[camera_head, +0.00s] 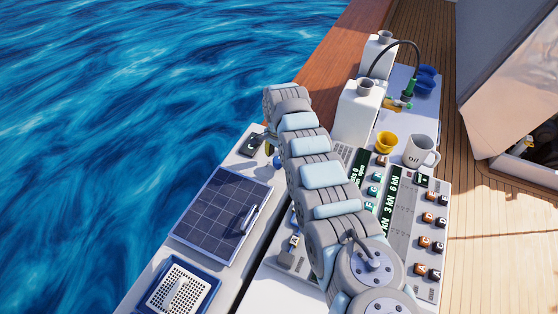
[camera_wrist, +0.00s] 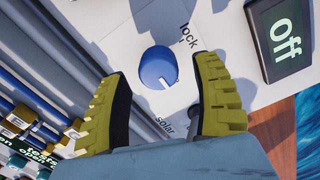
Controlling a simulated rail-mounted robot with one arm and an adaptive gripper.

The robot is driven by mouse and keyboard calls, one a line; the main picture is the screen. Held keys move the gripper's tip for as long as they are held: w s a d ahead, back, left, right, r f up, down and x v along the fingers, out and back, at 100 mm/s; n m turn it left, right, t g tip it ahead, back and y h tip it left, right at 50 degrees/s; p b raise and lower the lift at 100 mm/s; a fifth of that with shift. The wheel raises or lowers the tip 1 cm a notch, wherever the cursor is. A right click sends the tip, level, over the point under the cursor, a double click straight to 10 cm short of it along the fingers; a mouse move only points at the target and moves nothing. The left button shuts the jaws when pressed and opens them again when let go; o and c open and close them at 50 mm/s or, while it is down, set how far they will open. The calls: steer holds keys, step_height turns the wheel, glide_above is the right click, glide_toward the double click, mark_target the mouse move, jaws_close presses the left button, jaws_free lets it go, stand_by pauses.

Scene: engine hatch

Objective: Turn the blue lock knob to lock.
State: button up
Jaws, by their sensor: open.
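The blue lock knob (camera_wrist: 158,67) is round and sits on a white panel (camera_wrist: 205,30) in the wrist view. Its white pointer mark faces the lower right, away from the word "lock" at its upper right and toward the "solar" side. My gripper (camera_wrist: 162,82) is open, with one yellow ribbed finger to the lower left of the knob and one to the lower right. Both fingers look clear of the knob, though depth is hard to judge. In the head view my arm covers most of the knob area, and only a bit of my gripper (camera_head: 268,148) shows.
A dark display reading "off" (camera_wrist: 283,28) is at the upper right of the wrist view. In the head view, a solar panel (camera_head: 217,214) lies left of my arm. A yellow cup (camera_head: 386,142), an oil mug (camera_head: 421,151) and a button panel (camera_head: 430,220) are on its right.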

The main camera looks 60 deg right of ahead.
steer(key=shift+f, duration=0.65)
jaws_close()
